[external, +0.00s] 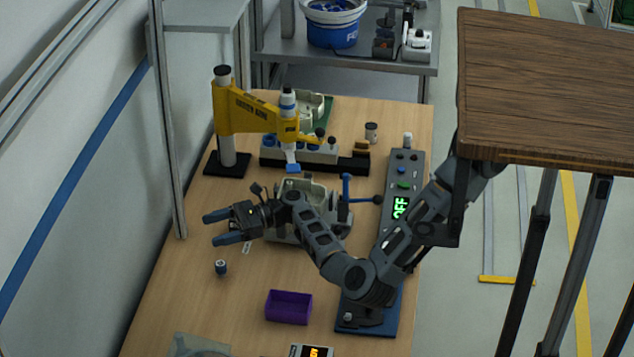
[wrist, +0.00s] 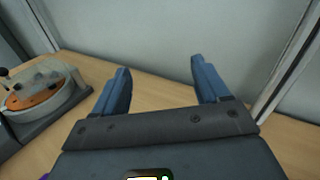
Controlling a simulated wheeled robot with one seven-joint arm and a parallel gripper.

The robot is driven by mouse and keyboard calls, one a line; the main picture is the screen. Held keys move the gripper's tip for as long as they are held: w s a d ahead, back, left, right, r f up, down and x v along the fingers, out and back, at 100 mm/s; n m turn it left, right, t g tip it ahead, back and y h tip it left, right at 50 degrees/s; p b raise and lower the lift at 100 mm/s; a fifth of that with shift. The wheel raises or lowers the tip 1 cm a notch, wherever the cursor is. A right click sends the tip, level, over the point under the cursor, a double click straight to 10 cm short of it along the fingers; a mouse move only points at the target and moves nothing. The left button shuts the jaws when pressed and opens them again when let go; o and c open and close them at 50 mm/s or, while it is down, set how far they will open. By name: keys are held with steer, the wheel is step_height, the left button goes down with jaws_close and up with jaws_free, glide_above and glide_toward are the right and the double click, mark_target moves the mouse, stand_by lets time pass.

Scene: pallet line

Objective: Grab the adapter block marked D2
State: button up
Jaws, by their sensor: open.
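My gripper (external: 212,229) is open and empty, with its two blue fingers spread over the left part of the wooden table. In the wrist view its fingers (wrist: 160,65) are apart with only table and wall between them. I cannot read a D2 mark on anything. Several pale blocks (external: 316,153) sit in a row on a black rack (external: 347,163) at the back of the table, but their markings are too small to tell. The gripper is in front of the rack and to its left, well apart from it.
A yellow arm press (external: 248,113) stands left of the rack. A pale fixture (external: 280,230) is behind my forearm. A purple bin (external: 288,307) and a small dark cylinder (external: 221,267) stand on the table. A metal post (external: 166,130) borders the left edge.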

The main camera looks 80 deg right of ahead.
steer(key=w+n+g, duration=0.2)
steer(key=n, duration=0.1)
steer(key=m+g+h+b, duration=0.95)
steer(key=m+h, duration=0.75)
steer(key=m, duration=1.9)
glide_toward(231, 224)
steer(key=w+r+g+p, duration=0.1)
steer(key=w+g+p, duration=0.1)
steer(key=w, duration=0.2)
step_height(231, 224, up, 4)
steer(key=s+d+n+g+h+b, duration=0.2)
steer(key=n+h, duration=0.4)
steer(key=n, duration=0.1)
steer(key=shift+t, duration=0.25)
step_height(231, 224, down, 9)
steer(key=shift+s+d+r, duration=0.1)
steer(key=shift+s+d, duration=0.05)
steer(key=shift+d+f, duration=0.2)
steer(key=shift+f, duration=0.1)
steer(key=x, duration=0.7)
steer(key=shift+f+p, duration=0.2)
steer(key=shift+p, duration=0.15)
